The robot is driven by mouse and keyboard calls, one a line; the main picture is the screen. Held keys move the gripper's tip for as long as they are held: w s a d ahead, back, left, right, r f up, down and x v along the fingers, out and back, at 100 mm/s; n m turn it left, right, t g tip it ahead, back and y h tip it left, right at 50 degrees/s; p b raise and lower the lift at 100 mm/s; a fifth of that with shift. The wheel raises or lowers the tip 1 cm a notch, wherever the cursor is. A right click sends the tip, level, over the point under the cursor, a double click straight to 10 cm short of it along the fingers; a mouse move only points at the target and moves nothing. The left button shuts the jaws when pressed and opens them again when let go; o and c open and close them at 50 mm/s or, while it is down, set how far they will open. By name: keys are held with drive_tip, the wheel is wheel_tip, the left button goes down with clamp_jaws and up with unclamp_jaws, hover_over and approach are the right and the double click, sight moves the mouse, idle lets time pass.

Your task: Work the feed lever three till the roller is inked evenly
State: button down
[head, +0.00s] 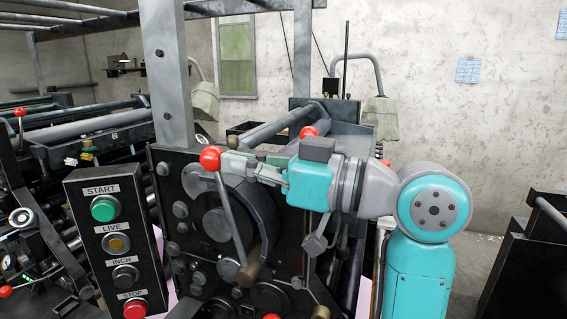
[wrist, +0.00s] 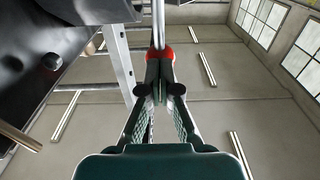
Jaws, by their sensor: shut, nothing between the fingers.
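A lever with a red ball knob (head: 210,158) and a grey rod (head: 231,218) stands at the dark press side plate, tilted slightly left. No number shows on it, so I cannot tell whether it is feed lever three. My gripper (head: 228,161) reaches in from the right, fingers shut and empty, with its tips right at the knob. In the wrist view, my gripper (wrist: 160,84) has its tips together in front of the red knob (wrist: 166,53), partly covering it. I cannot tell whether they touch. Grey rollers (head: 285,124) lie behind; their inking cannot be made out.
A control box (head: 117,270) with START, LIVE, INCH and STOP buttons stands left of the lever. A metal upright (head: 168,80) rises behind the knob. Another red knob (head: 308,132) lies just behind my gripper. More press machinery (head: 95,130) fills the left.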

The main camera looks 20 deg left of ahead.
drive_tip(key=shift+d, duration=0.1)
drive_tip(key=d, duration=1.1)
drive_tip(key=shift+f, duration=0.3)
idle(0.5)
idle(0.4)
drive_tip(key=a, duration=1.1)
drive_tip(key=shift+r, duration=0.3)
idle(1.7)
drive_tip(key=shift+a, duration=0.1)
drive_tip(key=d, duration=1.1)
drive_tip(key=shift+d+f, duration=0.15)
drive_tip(key=shift+f, duration=0.15)
idle(0.4)
idle(0.4)
